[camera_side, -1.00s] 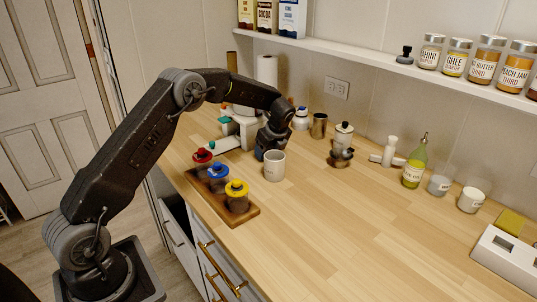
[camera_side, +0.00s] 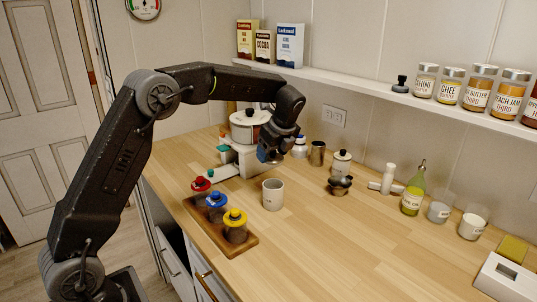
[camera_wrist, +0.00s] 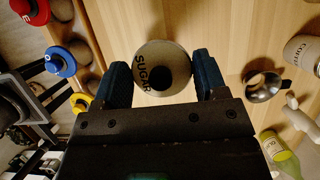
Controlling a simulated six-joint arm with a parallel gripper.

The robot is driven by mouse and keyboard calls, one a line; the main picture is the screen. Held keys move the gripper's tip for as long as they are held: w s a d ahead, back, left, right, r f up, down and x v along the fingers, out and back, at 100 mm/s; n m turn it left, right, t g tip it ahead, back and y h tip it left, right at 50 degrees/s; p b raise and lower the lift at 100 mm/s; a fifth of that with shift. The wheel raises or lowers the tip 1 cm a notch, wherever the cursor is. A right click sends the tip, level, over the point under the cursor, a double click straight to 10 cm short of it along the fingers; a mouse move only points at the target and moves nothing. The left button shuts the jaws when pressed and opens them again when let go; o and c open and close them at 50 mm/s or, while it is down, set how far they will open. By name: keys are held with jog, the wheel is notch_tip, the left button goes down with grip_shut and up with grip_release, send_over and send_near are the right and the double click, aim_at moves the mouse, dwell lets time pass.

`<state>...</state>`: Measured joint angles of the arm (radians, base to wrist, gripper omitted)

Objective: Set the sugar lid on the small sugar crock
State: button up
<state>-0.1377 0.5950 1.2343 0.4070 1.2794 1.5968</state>
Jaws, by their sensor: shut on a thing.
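The small sugar crock (camera_side: 272,196) is a pale, open-topped cup upright on the wooden counter in the side view. My gripper (camera_side: 270,154) is above the counter, slightly higher than the crock and behind it. In the wrist view my gripper (camera_wrist: 163,80) has its blue fingers on both sides of a pale round piece marked SUGAR, with a dark round knob in the middle; I take this as the sugar lid (camera_wrist: 174,56). The lid is apart from the crock. In the side view the fingers hide the lid.
A wooden tray (camera_side: 247,241) with red-, blue- and yellow-topped jars lies left of the crock. A metal bowl (camera_side: 340,186) stands to its right, with a green bottle (camera_side: 413,190) farther right. A large pot (camera_side: 243,133) is behind my gripper. The front counter is clear.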

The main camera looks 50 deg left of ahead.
jog(key=shift+s+d+r, duration=0.25)
jog(key=shift+s+d, duration=0.15)
jog(key=shift+d, duration=0.1)
jog(key=shift+s+d+r, duration=0.2)
jog(key=shift+s+d, duration=0.15)
jog(key=shift+d, duration=0.15)
jog(key=shift+s+d+f, duration=0.1)
jog(key=shift+f, duration=0.05)
notch_tip(320, 180, down, 6)
jog(key=shift+f, duration=0.55)
dwell(1.8)
jog(key=o, duration=1)
jog(key=shift+o, duration=0.4)
jog(key=shift+r, duration=0.15)
jog(key=shift+r, duration=3.4)
